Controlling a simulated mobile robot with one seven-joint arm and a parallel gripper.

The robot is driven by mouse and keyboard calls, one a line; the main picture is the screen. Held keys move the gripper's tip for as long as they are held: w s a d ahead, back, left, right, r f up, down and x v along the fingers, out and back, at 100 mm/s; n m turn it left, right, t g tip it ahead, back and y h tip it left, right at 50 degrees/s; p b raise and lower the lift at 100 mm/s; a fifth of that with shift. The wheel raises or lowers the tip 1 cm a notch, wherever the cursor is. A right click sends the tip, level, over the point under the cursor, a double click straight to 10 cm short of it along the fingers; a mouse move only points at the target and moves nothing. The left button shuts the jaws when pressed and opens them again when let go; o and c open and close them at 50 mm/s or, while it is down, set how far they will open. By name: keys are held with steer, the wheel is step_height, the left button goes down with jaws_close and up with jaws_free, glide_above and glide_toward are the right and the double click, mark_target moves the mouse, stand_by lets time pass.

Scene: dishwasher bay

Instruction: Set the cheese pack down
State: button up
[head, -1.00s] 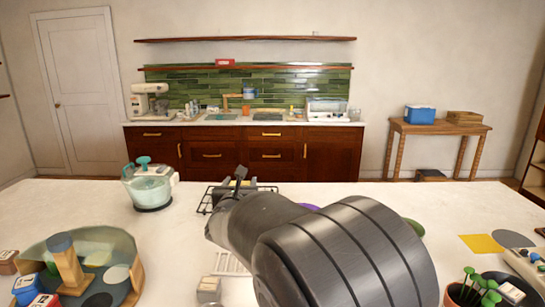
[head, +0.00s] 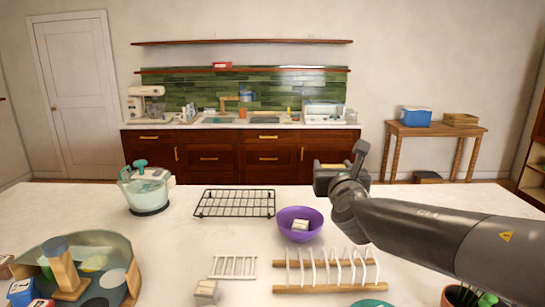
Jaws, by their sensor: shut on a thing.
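My gripper (head: 331,178) is raised at the right of centre, above the far part of the white counter. It is shut on a small yellowish thing (head: 331,166), which appears to be the cheese pack. Only a thin strip of it shows over the dark gripper body, and the fingertips are hard to make out. The held thing is clear of the counter top.
A black wire rack (head: 235,204) and a purple bowl (head: 300,228) holding a pale block stand mid-counter. A wooden rack with white prongs (head: 330,289), a small white rack (head: 233,267) and a pale block (head: 206,290) are nearer. A teal-lidded glass pot (head: 149,192) stands left.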

steer(key=shift+s+d+f, duration=0.1)
steer(key=shift+s+d, duration=0.05)
steer(key=shift+d, duration=0.4)
steer(key=shift+a, duration=0.15)
steer(key=shift+f, duration=0.1)
stand_by(0.4)
stand_by(0.7)
